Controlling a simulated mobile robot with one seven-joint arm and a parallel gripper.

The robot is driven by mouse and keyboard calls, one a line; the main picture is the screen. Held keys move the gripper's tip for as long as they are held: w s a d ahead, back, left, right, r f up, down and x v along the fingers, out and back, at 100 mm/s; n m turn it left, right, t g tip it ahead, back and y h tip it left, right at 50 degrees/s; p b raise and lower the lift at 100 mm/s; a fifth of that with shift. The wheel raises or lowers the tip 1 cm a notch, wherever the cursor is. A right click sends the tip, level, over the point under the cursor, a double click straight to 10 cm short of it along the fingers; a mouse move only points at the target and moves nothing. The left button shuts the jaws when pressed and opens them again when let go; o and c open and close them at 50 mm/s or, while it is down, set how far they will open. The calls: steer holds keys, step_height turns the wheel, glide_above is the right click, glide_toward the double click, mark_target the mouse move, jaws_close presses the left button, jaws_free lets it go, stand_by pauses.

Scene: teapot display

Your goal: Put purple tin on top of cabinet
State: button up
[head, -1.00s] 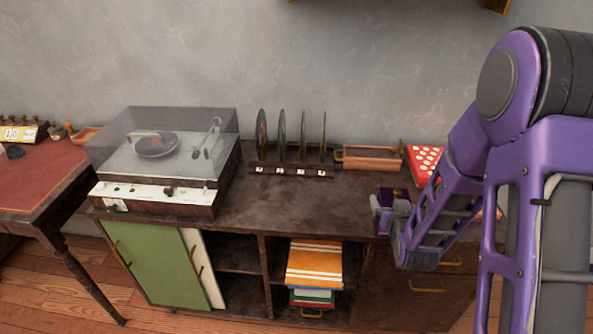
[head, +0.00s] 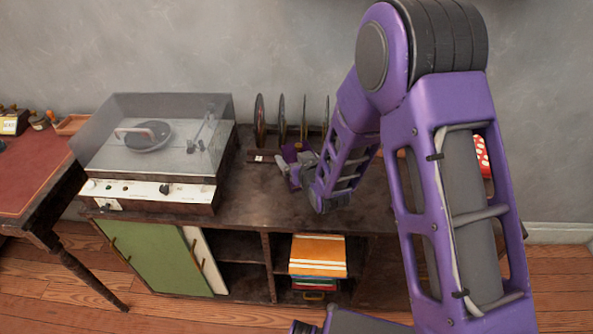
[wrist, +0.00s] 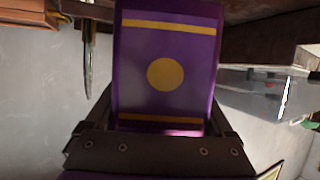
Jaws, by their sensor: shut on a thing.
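The purple tin (wrist: 165,35) has yellow bands and a yellow disc, and fills the middle of the wrist view. In the head view the tin (head: 297,152) is small and partly hidden by my gripper (head: 293,170). My gripper is shut on the tin, with the fingers in the wrist view (wrist: 160,132) on either side of it. The tin shows over the back middle of the cabinet (head: 245,200), in front of the record rack. I cannot tell whether it touches the cabinet top.
A record player (head: 150,160) with a clear lid stands on the cabinet's left. A rack of upright records (head: 259,120) is close behind my gripper. A red spotted thing (head: 483,155) shows behind my arm.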

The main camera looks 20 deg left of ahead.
steer(key=shift+f, duration=3.15)
steer(key=shift+f+b, duration=0.25)
steer(key=shift+b, duration=0.3)
steer(key=o, duration=1.3)
steer(key=shift+o, duration=0.2)
steer(key=shift+r, duration=0.1)
steer(key=shift+r+p, duration=0.1)
steer(key=shift+p, duration=0.2)
steer(key=shift+s+d+r, duration=0.1)
steer(key=shift+s+d, duration=0.05)
steer(key=v, duration=1.1)
steer(key=shift+s+d, duration=0.2)
steer(key=shift+s, duration=0.05)
steer(key=shift+a, duration=0.1)
